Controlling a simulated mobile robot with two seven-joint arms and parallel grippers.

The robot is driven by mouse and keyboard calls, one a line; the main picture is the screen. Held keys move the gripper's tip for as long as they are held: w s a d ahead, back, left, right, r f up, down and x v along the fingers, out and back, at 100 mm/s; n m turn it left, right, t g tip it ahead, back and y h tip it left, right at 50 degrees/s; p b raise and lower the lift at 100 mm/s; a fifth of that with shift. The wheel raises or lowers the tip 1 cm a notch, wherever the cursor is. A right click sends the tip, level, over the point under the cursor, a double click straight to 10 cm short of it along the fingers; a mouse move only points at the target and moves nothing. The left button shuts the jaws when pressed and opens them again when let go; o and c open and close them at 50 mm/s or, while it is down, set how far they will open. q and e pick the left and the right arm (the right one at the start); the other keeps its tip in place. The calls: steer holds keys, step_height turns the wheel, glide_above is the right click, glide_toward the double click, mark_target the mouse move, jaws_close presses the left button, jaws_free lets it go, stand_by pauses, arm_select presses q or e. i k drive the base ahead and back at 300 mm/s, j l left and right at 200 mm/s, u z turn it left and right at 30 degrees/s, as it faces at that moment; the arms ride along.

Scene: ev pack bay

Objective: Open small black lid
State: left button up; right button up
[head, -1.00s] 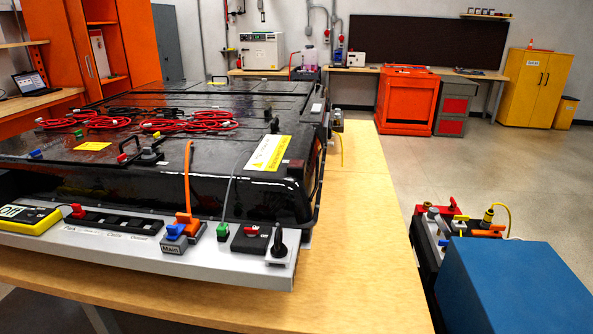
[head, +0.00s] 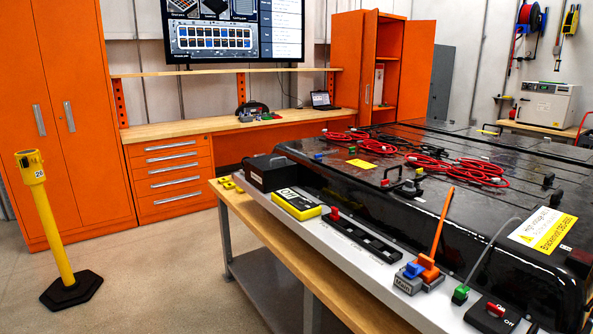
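A small black box with a dark top (head: 268,168) stands at the far left end of the light grey strip (head: 345,262) along the battery pack's front edge. Its top looks closed, but I cannot tell for certain that it is the lid. A yellow and black meter (head: 297,204) lies to its right. A low black holder with slots and a red knob (head: 360,240) comes after that. Further right are a grey block with blue and orange plugs (head: 418,274) and a black switch box with a red switch (head: 495,312). Neither of my grippers is in view.
The large black battery pack (head: 340,185) fills the right side of the wooden table (head: 270,235), with red cables on top. An orange cabinet and drawers (head: 170,175) stand behind. A yellow post (head: 52,225) stands at left. The floor between is clear.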

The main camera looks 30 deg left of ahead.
mark_target(267, 162)
steer(key=u, duration=1.2)
steer(key=i+j+z, duration=0.1)
steer(key=i+j, duration=0.2)
steer(key=i+j+z, duration=0.1)
steer(key=i+j, duration=0.25)
steer(key=i+j+z, duration=0.1)
steer(key=i+j, duration=0.25)
steer(key=i+j+z, duration=0.1)
steer(key=i+j, duration=0.2)
steer(key=i+j+z, duration=0.1)
steer(key=i+j, duration=0.2)
steer(key=j, duration=0.2)
steer(key=i+j+z, duration=0.1)
steer(key=i+j, duration=0.2)
steer(key=j, duration=0.15)
steer(key=i+j+z, duration=0.1)
steer(key=i+j, duration=0.15)
steer(key=j, duration=0.2)
steer(key=i+j+z, duration=0.1)
steer(key=i+j, duration=0.15)
steer(key=j, duration=0.2)
